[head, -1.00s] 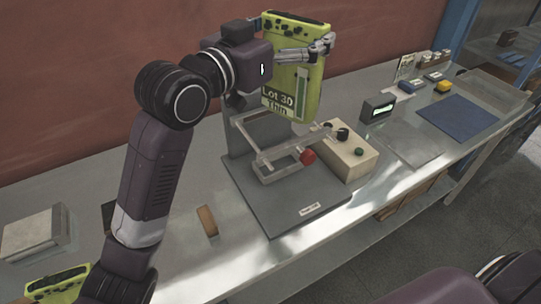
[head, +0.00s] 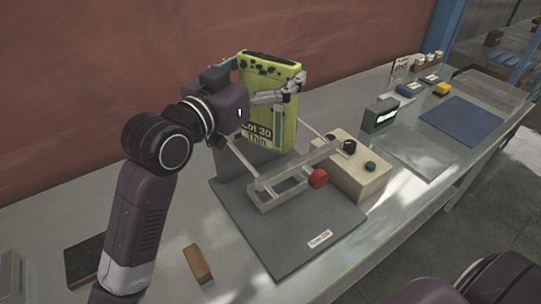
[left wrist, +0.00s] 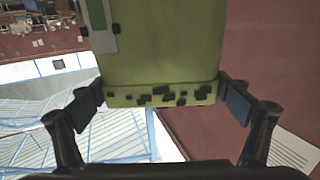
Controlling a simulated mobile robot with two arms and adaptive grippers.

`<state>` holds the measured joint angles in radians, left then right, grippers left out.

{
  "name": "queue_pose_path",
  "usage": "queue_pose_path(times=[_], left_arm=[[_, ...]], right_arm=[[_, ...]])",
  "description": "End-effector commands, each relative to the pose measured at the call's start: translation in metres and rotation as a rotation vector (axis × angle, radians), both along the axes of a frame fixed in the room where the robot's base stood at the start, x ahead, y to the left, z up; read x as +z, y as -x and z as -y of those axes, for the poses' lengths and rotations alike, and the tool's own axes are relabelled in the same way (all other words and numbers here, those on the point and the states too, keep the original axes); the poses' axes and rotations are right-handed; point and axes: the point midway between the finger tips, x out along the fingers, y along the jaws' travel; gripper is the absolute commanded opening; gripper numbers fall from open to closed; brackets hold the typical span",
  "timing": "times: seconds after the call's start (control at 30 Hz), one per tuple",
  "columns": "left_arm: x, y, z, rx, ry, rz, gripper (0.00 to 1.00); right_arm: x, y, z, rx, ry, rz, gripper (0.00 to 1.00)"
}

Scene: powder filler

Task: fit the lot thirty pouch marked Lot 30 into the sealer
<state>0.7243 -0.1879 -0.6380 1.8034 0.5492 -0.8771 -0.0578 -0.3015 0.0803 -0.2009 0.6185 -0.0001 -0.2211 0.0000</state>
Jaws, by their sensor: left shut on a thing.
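The Lot 30 pouch (head: 268,105) is yellow-green with a label reading "Lot 30 Thin" and dark blotches along its top. My left gripper (head: 266,92) is shut on its sides and holds it upright, its lower end just behind the sealer's clear bar in the picture. In the left wrist view the pouch (left wrist: 165,50) sits between both fingers (left wrist: 165,100). The sealer has a grey base (head: 325,218), a clear jaw bar (head: 298,163), a red knob (head: 318,178) and a beige control box (head: 352,178). Whether pouch and sealer touch is unclear. My right gripper is out of view.
A brown block (head: 198,263) lies left of the sealer base. A dark flat piece (head: 84,262) lies at the left. The red wall stands close behind.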

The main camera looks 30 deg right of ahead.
Motion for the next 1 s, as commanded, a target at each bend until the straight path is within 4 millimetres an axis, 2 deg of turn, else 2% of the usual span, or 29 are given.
queue_pose_path(times=[0.03, 0.2, 0.4, 0.63, 0.83, 1.0], left_arm=[[-0.014, 0.0, 0.0, 0.0, -0.002, -0.007, 0.43], [-0.06, 0.0, 0.0, 0.001, -0.001, -0.005, 0.43], [-0.104, 0.0, 0.0, 0.001, -0.001, -0.001, 0.43], [-0.125, 0.0, 0.0, 0.0, 0.0, 0.001, 0.43], [-0.156, 0.0, 0.0, 0.0, -0.001, 0.001, 0.43], [-0.163, 0.0, 0.0, 0.001, 0.002, 0.004, 0.43]], right_arm=[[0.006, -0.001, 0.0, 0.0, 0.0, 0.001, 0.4], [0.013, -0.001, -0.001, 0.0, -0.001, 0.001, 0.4], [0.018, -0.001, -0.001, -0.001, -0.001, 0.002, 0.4], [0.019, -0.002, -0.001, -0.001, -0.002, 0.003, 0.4], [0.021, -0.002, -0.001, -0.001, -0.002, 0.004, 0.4], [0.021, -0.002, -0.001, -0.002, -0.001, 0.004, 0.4]])
